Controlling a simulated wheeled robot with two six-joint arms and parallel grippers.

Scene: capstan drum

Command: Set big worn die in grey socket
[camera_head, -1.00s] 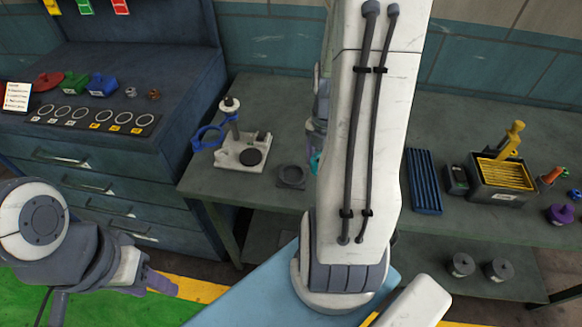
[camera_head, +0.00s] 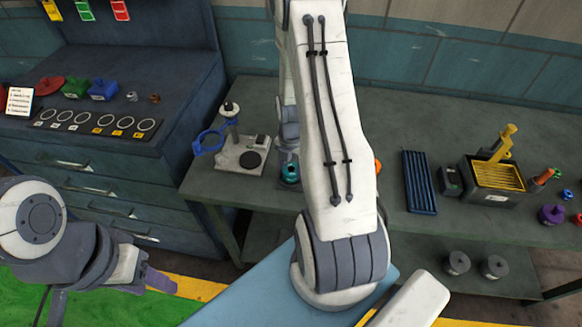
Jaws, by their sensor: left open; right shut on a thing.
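My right arm crosses the middle of the view, and its gripper (camera_head: 288,157) points down at the workbench, partly hidden behind the arm. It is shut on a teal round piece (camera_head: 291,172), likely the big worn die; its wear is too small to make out. The piece is at the dark grey socket (camera_head: 289,186), whose front edge shows below it. I cannot tell whether the piece is seated or just above. My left gripper (camera_head: 161,282) is open and empty at the lower left, well away from the bench.
A blue ribbed tray (camera_head: 419,182) and a bin with yellow slats (camera_head: 494,175) stand to the right. An orange thing (camera_head: 378,167) peeks out beside my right arm.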

